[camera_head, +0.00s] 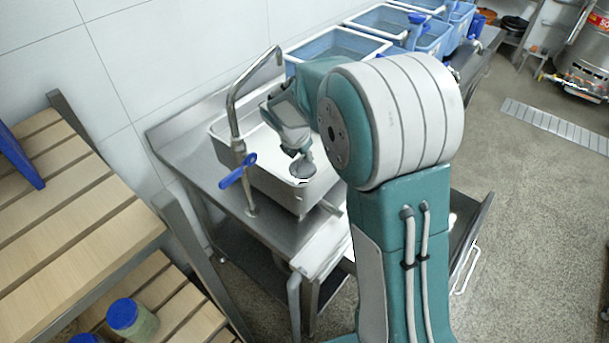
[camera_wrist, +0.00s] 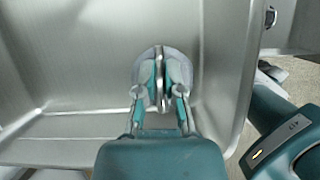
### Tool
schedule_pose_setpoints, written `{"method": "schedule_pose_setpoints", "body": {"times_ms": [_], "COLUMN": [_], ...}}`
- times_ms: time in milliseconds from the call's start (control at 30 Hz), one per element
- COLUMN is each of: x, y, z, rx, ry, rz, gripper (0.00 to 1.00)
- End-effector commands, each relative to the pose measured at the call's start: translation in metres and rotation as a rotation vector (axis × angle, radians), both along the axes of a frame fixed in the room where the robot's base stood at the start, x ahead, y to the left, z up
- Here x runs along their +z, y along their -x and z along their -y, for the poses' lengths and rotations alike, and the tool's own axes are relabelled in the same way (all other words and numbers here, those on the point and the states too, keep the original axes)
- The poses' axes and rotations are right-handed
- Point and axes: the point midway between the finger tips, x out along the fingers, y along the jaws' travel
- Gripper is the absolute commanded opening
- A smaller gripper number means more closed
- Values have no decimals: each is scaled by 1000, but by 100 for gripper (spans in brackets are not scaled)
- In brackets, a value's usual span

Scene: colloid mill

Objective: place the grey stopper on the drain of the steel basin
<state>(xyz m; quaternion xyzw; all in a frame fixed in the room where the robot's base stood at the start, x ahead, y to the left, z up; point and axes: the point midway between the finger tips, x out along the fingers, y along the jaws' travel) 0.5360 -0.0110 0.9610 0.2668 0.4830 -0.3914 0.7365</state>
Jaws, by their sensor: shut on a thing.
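The steel basin (camera_head: 232,153) is set in the steel counter under the tall faucet. In the wrist view its bare metal wall and floor (camera_wrist: 85,70) fill much of the picture. My gripper (camera_head: 299,156) reaches down into the basin near its front right side. It is shut on the grey stopper (camera_head: 303,169), a small round grey disc below the fingertips. In the wrist view my gripper (camera_wrist: 162,80) has both fingers closed in front of the stopper's pale rim (camera_wrist: 148,55). I cannot tell whether the stopper touches the basin floor. The drain is not visible.
The faucet (camera_head: 235,115) with its blue lever (camera_head: 238,171) stands at the basin's left front. Blue tubs (camera_head: 335,45) line the counter behind. A slatted wooden rack (camera_head: 75,200) stands at left, with a blue-lidded jar (camera_head: 132,318) below. Open floor lies at right.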

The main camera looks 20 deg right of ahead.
Motion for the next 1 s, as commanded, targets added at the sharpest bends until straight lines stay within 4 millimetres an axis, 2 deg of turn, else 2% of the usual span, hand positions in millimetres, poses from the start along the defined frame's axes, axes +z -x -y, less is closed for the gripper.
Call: {"method": "schedule_pose_setpoints", "body": {"times_ms": [100,267,467,800,900,1000], "x": [-19,-31,-59,-63,-63,-63], "y": [1,0,1,0,0,0], "z": [-1,-1,0,-1,-1,-1], "rx": [1,1,1,0,1,1], "ry": [0,0,1,0,0,0], "rz": [-2,0,-3,1,2,2], "gripper": [0,0,0,0,46,46]}}
